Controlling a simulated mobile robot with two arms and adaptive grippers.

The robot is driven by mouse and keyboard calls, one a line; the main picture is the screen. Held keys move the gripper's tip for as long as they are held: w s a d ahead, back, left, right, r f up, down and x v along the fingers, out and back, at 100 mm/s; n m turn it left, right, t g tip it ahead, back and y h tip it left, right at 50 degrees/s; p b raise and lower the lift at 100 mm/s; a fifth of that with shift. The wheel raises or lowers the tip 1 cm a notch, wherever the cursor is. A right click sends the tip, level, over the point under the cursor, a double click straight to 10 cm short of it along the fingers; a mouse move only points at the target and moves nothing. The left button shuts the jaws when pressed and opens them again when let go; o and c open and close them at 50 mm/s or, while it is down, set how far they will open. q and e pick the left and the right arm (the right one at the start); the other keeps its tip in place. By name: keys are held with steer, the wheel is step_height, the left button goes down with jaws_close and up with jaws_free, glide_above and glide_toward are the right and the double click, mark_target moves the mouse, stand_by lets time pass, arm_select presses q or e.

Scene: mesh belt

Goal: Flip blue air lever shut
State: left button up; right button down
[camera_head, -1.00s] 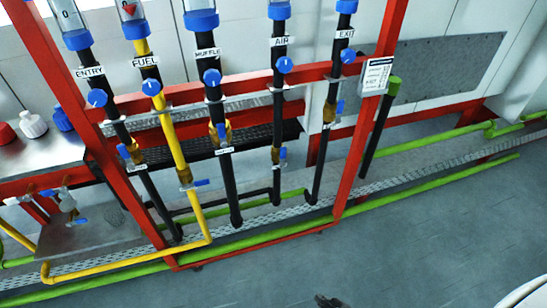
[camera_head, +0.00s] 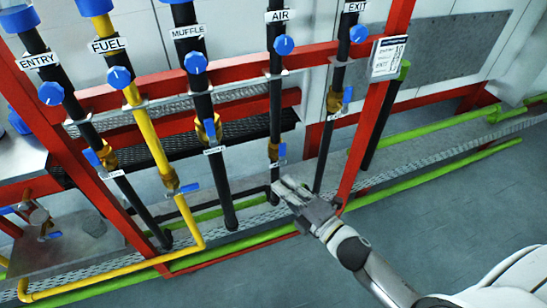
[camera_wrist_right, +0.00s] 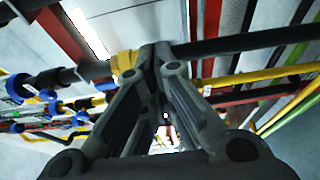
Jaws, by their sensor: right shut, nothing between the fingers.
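The black AIR pipe (camera_head: 275,100) carries a white label (camera_head: 277,16), a blue round knob (camera_head: 284,45) and, lower down, a brass valve (camera_head: 273,151). The small blue air lever (camera_head: 282,150) stands roughly along the pipe at the valve's right side. My right gripper (camera_head: 282,186) is just below this valve, near the pipe; contact cannot be told. In the wrist view its fingers (camera_wrist_right: 158,58) are shut and empty, beside a yellow-brass valve (camera_wrist_right: 123,65) on a black pipe (camera_wrist_right: 245,42). The blue lever is not clear there. My left gripper is not in view.
MUFFLE (camera_head: 205,120), yellow FUEL (camera_head: 150,135), ENTRY and EXIT pipes stand alongside with their own blue levers. A red frame (camera_head: 365,140) carries a sign (camera_head: 388,56) at right. Green pipes (camera_head: 440,175) run low; the grey floor (camera_head: 450,215) is open at lower right.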

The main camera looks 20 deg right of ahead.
mark_target(282, 154)
steer(key=w+p, duration=0.2)
steer(key=w, duration=0.7)
steer(key=shift+w+d+p, duration=0.2)
steer(key=shift+p, duration=0.15)
